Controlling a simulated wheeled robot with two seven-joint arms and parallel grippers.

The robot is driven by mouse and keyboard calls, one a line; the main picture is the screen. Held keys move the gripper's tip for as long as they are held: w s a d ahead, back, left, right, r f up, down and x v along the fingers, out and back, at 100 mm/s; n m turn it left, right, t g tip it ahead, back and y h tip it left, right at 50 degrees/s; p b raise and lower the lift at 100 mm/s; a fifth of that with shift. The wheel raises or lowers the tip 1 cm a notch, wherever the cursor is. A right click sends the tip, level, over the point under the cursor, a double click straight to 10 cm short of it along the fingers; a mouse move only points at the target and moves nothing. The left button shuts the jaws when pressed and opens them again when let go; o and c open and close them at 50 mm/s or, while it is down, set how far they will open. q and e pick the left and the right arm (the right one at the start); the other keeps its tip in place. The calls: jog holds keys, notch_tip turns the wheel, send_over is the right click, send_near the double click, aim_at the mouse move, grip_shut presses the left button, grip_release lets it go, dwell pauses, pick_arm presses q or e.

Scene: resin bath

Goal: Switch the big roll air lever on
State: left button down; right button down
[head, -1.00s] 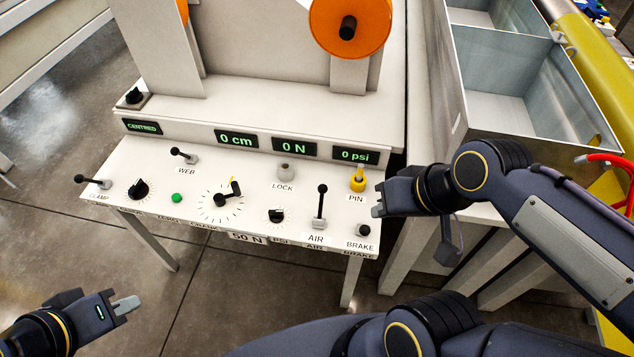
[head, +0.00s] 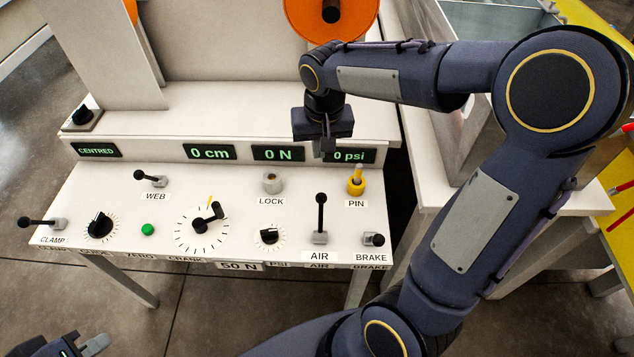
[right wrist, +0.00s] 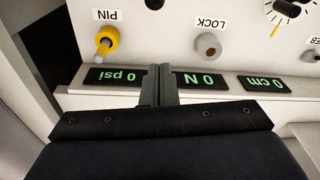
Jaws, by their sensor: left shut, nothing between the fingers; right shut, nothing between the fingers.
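The air lever (head: 320,214) is a black knobbed stick on a grey base at the panel's front right, above the AIR label. It stands upright. The psi display (head: 350,156) reads 0 psi, also in the right wrist view (right wrist: 117,77). My right gripper (head: 325,152) is shut and empty, pointing down in front of the displays, above and behind the lever. My left gripper (head: 98,344) is shut and empty at the bottom left, away from the panel.
The yellow pin (head: 356,184) and grey lock knob (head: 272,183) stand behind the lever. The black brake knob (head: 374,240) is to its right and a psi dial (head: 268,236) to its left. An orange roll (head: 330,16) is at the back.

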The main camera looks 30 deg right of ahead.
jog(key=b, duration=0.2)
send_over(321, 215)
jog(key=w+d, duration=0.2)
jog(key=w, duration=0.2)
notch_tip(321, 215, down, 9)
jog(key=shift+w, duration=0.2)
jog(key=shift+f, duration=0.1)
